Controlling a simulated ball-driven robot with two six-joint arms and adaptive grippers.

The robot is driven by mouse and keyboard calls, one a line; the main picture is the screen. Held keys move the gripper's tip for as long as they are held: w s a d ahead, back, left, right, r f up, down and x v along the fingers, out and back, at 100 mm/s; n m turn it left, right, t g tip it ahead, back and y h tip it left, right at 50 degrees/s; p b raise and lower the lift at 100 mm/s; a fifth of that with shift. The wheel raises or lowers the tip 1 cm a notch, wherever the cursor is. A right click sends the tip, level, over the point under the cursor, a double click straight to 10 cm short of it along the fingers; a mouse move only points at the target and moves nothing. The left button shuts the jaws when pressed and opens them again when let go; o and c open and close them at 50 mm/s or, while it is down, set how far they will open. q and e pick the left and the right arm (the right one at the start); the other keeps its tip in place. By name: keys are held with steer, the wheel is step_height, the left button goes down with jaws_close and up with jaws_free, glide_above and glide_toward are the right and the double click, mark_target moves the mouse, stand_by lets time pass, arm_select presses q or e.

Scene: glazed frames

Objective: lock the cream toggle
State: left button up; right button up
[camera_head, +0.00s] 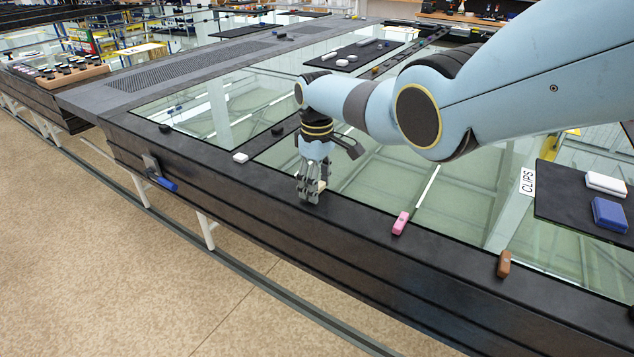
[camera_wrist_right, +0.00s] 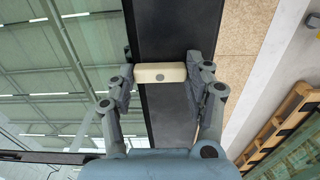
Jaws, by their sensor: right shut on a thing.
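The cream toggle (camera_wrist_right: 160,73) is a small cream block with a dark round spot, on the black frame edge in the right wrist view. My right gripper (camera_wrist_right: 161,84) has a finger at each end of it and is shut on it. In the head view my right gripper (camera_head: 312,191) points down at the front rail, and a bit of the cream toggle (camera_head: 321,186) shows beside the fingers; the rest is hidden behind them. My left gripper is not in view.
Along the black front rail (camera_head: 350,222) sit a pink toggle (camera_head: 400,223), a brown toggle (camera_head: 504,264) and a white block (camera_head: 240,157). A blue-handled part (camera_head: 163,182) hangs on the rail's outer side. A black mat labelled CLIPS (camera_head: 565,200) holds white and blue blocks at the right.

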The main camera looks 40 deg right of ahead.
steer(key=shift+w, duration=0.1)
stand_by(0.5)
steer(key=o, duration=1.2)
step_height(320, 180, up, 12)
steer(key=shift+r, duration=0.1)
